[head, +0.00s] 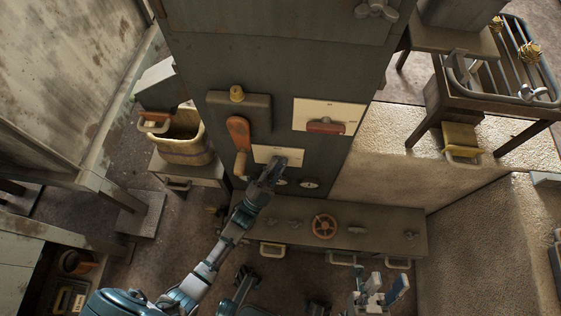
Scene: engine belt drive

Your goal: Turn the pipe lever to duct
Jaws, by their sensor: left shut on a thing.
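My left gripper (274,168) reaches up to the dark cabinet front and is shut on a small part at the lower white label plate (264,155). The gripper hides that part, so I cannot tell its shape or setting. An orange lever (238,131) with a tan handle hangs down just left of this plate, apart from the gripper. A red-orange handle (326,128) lies level across a larger white plate (312,113) at upper right. I cannot read the labels to tell which is the pipe lever. My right gripper (376,288) is low in the view, open and empty.
A low bench (385,226) with an orange handwheel (324,226) stands below the cabinet (260,60). A wooden rack table (480,100) is at upper right.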

